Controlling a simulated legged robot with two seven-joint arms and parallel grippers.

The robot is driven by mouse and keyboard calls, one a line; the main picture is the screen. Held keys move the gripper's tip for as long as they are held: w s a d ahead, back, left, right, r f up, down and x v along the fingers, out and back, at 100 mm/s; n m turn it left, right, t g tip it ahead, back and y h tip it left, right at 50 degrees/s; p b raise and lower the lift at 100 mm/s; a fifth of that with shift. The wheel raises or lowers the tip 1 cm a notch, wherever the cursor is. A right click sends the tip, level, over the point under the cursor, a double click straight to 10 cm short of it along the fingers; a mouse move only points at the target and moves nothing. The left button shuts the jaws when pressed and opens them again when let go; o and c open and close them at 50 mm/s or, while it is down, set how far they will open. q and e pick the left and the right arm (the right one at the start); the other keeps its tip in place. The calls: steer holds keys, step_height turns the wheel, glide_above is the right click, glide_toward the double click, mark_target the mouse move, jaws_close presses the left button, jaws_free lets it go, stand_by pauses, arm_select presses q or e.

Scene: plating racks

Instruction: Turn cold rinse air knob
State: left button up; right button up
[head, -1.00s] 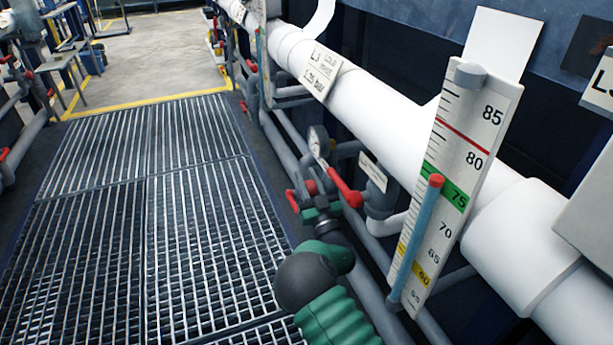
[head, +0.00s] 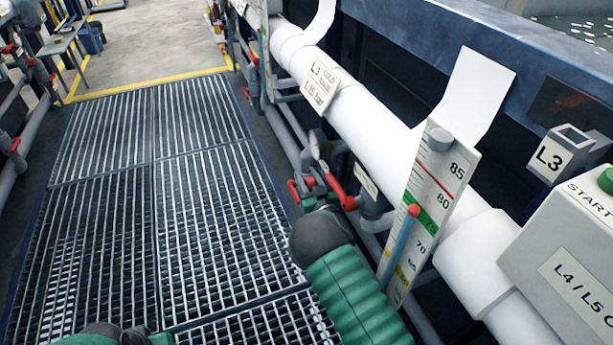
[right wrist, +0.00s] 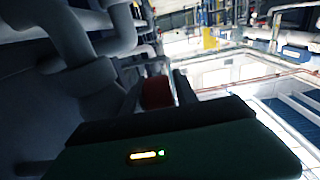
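Red valve handles sit on the pipes below the cold rinse sign (head: 320,85): a long red lever (head: 341,192) and a smaller red handle (head: 294,191) to its left.
A white scale (head: 430,205) with a red-tipped blue tube (head: 400,240) stands right of my arm. A control box (head: 570,250) and an L3 tag (head: 552,158) are at the right. A thick white pipe (head: 370,125) runs along the wall. The floor grating (head: 160,200) is clear.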

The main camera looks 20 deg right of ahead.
steer(key=shift+s, duration=0.1)
steer(key=shift+s+r+p, duration=0.15)
steer(key=shift+s+p, duration=0.2)
steer(key=shift+p, duration=0.1)
steer(key=s+p, duration=0.3)
steer(key=s, duration=0.3)
steer(key=shift+s+d+f, duration=0.15)
steer(key=shift+s+f, duration=0.15)
